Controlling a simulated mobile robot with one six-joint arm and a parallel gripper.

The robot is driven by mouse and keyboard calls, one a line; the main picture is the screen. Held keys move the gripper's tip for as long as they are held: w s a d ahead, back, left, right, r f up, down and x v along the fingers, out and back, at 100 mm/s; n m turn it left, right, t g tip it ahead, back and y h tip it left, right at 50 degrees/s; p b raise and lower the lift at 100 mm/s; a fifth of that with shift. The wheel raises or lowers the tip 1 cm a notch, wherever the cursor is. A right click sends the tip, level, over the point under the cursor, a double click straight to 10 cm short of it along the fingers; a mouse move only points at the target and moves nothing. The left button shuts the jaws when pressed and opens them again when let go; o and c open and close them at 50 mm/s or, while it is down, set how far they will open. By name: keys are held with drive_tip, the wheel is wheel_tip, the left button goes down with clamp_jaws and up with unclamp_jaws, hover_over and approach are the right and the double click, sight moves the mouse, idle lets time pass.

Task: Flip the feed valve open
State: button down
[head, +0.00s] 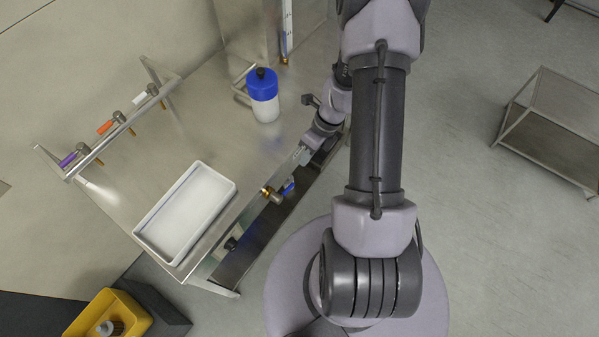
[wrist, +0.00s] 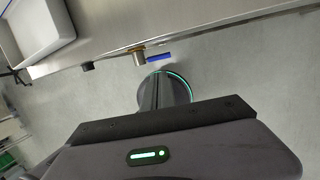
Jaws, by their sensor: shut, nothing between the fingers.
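A valve with a brass body (head: 266,192) and a blue lever (head: 288,188) sits on the front edge of the steel bench. In the wrist view its brass body (wrist: 139,57) and blue lever (wrist: 159,57) show at the bench edge, the lever sticking out to the right along the edge. No readable label shows whether it is the feed valve. My gripper (head: 303,155) is shut and empty, just above and to the right of this valve in the head view, apart from the lever. In the wrist view my gripper's fingers (wrist: 158,92) point toward the valve.
A rail at the back left carries small valves with purple (head: 67,160), orange (head: 105,127) and white (head: 139,98) handles. A white tray (head: 232,190) and a blue-capped bottle (head: 264,105) stand on the bench (head: 215,135). A yellow bin (head: 135,305) is lower left.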

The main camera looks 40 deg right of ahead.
drive_tip(key=shift+s+a, duration=0.1)
drive_tip(key=b, duration=0.8)
approach(289, 187)
drive_tip(key=x, duration=0.7)
drive_tip(key=shift+s+a+r, duration=0.1)
drive_tip(key=shift+a, duration=0.05)
drive_tip(key=shift+p, duration=0.55)
